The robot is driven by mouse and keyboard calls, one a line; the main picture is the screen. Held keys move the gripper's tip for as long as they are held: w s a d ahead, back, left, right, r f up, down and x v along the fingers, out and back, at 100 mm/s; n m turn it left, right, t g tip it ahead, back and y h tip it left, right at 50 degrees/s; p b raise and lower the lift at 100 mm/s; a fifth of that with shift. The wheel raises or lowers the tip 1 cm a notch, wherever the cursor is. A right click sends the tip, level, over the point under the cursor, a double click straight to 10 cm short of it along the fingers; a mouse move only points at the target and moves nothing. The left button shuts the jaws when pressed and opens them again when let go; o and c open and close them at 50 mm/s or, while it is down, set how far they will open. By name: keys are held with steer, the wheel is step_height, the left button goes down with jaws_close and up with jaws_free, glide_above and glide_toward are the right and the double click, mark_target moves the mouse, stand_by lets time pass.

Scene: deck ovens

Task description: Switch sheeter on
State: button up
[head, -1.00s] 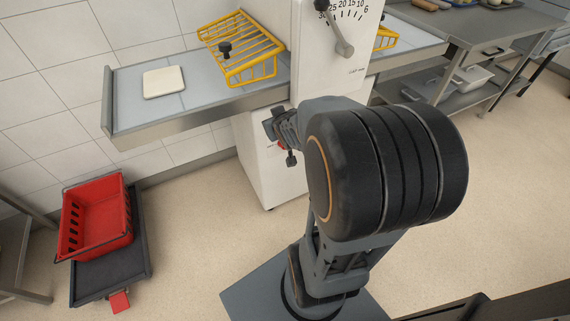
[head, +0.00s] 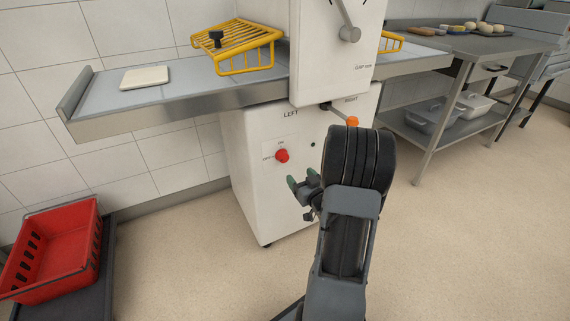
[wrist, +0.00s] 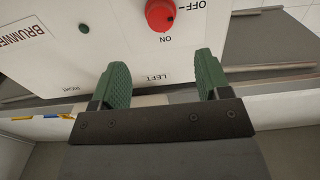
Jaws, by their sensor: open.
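The sheeter (head: 255,200) is a white machine with a conveyor bed on either side. A red knob (head: 282,155) sits on its lower front below the word LEFT. My gripper (head: 302,187) is open and empty, below and to the right of the knob in the head view, apart from it. In the wrist view the red knob (wrist: 160,14) is beyond the two green fingertips (wrist: 163,75), near the top edge, with OFF and ON printed beside it. Its pointer setting cannot be told. My arm hides part of the machine's right side.
A lever with an orange end (head: 353,121) is by the word RIGHT. A yellow guard (head: 238,48) stands over the left bed (head: 180,105), where a pale dough slab (head: 145,77) lies. A red crate (head: 52,252) is at left. Floor in front is clear.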

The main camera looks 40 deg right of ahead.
mark_target(285, 159)
steer(key=w+b, duration=0.1)
steer(key=w, duration=0.2)
steer(key=w+d, duration=0.1)
steer(key=w, duration=0.3)
steer(key=w+b, duration=0.1)
steer(key=w, duration=0.3)
steer(key=shift+w+d+b, duration=0.15)
steer(key=shift+d+b, duration=0.05)
steer(key=shift+b, duration=0.1)
steer(key=shift+c, duration=0.4)
steer(key=c, duration=0.8)
steer(key=shift+c, duration=0.2)
